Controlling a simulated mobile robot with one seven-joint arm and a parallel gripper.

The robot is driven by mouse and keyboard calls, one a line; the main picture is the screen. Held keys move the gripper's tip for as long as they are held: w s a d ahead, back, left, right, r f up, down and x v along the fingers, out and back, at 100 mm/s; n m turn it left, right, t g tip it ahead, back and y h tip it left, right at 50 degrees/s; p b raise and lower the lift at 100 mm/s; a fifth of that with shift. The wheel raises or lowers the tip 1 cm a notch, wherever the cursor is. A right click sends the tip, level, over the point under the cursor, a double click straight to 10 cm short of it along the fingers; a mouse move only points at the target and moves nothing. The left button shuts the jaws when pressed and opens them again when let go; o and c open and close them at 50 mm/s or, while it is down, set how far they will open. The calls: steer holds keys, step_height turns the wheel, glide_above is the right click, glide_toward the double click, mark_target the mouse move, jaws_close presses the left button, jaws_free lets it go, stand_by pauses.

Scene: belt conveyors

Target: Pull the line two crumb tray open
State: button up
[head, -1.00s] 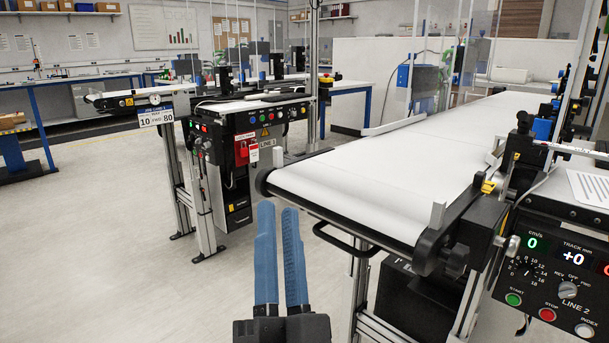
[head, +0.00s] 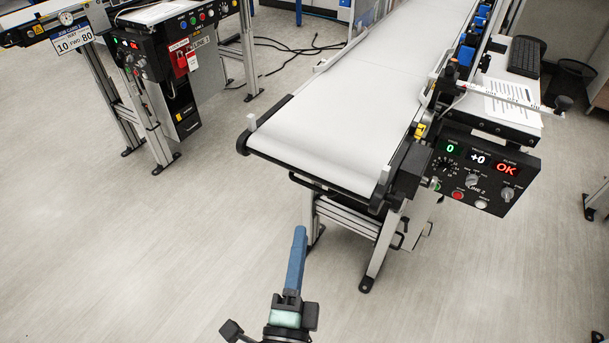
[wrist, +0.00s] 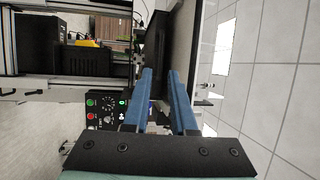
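The line two conveyor (head: 355,125) has a white belt, with its near end facing me. A black bar handle (head: 318,188) shows below that end, apparently the crumb tray's; the tray body is hidden under the belt. My gripper (head: 299,232) is in front of and below the belt end in the head view, apart from the handle. Its blue fingers overlap there. In the wrist view my gripper (wrist: 160,72) has both fingers apart with an empty gap. A dark surface lies beyond the tips; I cannot tell which part it is.
The line two control panel (head: 478,172) reads 0, +0 and OK, right of the belt end. It also shows sideways in the wrist view (wrist: 107,110). Conveyor legs (head: 382,250) stand below. The line one station (head: 160,75) is at upper left. The floor between is clear.

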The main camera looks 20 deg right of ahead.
mark_target(309, 185)
steer(key=x, duration=1.1)
steer(key=shift+w+d+r+p, duration=0.1)
steer(key=shift+w+d+p, duration=0.1)
steer(key=shift+p, duration=0.15)
jaws_close()
stand_by(0.8)
